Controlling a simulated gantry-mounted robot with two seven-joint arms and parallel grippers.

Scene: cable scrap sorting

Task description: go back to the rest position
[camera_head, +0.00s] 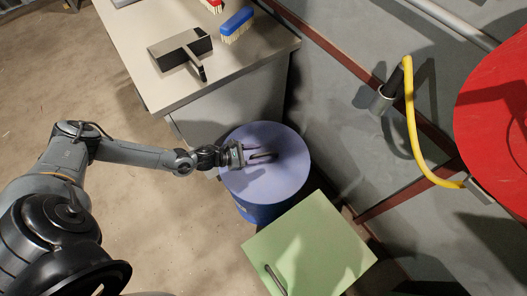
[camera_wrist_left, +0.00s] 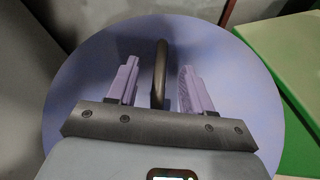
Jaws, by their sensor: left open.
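My left gripper (camera_head: 241,155) reaches in from the left over the round blue-violet lid (camera_head: 285,176) of a blue bin. In the left wrist view its two fingers (camera_wrist_left: 158,85) are open, one on each side of the dark handle (camera_wrist_left: 160,65) of the lid (camera_wrist_left: 80,75). The handle also shows in the head view (camera_head: 264,155), just at the fingertips. I cannot tell whether a finger touches it. The lid lies on the blue bin (camera_head: 262,212). My right gripper is not in view.
A green square lid with a handle (camera_head: 318,245) is close on the right. A table (camera_head: 130,40) behind holds a dustpan (camera_head: 180,50), a blue brush (camera_head: 237,22) and a red brush (camera_head: 213,5).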

